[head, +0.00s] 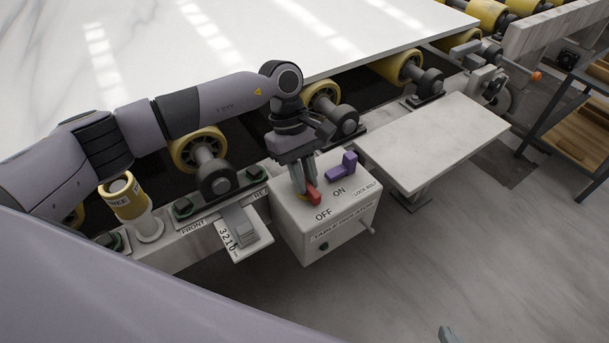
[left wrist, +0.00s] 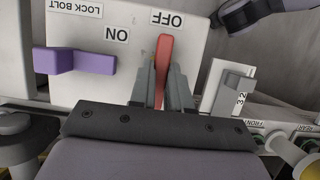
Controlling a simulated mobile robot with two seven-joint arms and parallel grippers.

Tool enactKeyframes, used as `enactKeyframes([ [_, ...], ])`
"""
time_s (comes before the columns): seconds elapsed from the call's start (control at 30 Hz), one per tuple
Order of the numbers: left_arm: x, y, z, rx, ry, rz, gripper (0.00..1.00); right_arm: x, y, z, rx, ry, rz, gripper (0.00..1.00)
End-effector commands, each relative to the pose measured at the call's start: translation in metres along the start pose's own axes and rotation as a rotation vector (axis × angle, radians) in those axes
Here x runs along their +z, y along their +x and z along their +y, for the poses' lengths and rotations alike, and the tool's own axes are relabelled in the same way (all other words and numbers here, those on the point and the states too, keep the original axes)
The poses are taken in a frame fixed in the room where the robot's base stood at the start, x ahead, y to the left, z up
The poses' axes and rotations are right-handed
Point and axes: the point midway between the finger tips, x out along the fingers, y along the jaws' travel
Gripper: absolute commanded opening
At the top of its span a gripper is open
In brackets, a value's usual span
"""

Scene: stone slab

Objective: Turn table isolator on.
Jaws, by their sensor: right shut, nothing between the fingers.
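The table isolator is a white box (head: 333,226) labelled OFF and ON on its sloped top. Its red lever (head: 314,196) points to the OFF label; it also shows in the left wrist view (left wrist: 164,48). My left gripper (head: 306,184) points down at the lever. In the left wrist view its two fingers (left wrist: 163,80) stand close on either side of the lever; whether they press on it I cannot tell. A purple lock bolt (head: 343,167) sits beside the ON label.
A small switch panel with numbers (head: 240,238) stands left of the box. A yellow-topped post (head: 124,198) is further left. A small pale table (head: 432,142) is to the right. Rollers and a large marble slab (head: 200,50) lie behind. Floor in front is clear.

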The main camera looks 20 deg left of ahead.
Motion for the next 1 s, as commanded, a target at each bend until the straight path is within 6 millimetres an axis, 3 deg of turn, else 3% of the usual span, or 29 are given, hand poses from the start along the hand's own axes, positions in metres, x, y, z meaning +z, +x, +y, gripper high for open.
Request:
enactKeyframes([
  [0.47,-0.0009,0.0025,-0.0018,0.047,-0.115,0.002,0.0,0.0015,0.0021,0.0008,0.001,0.0,0.001,0.0],
  [1.0,0.0005,0.0036,-0.0054,0.231,-0.565,0.0,0.0,0.0017,0.0041,0.0017,0.002,-0.004,0.004,0.0],
])
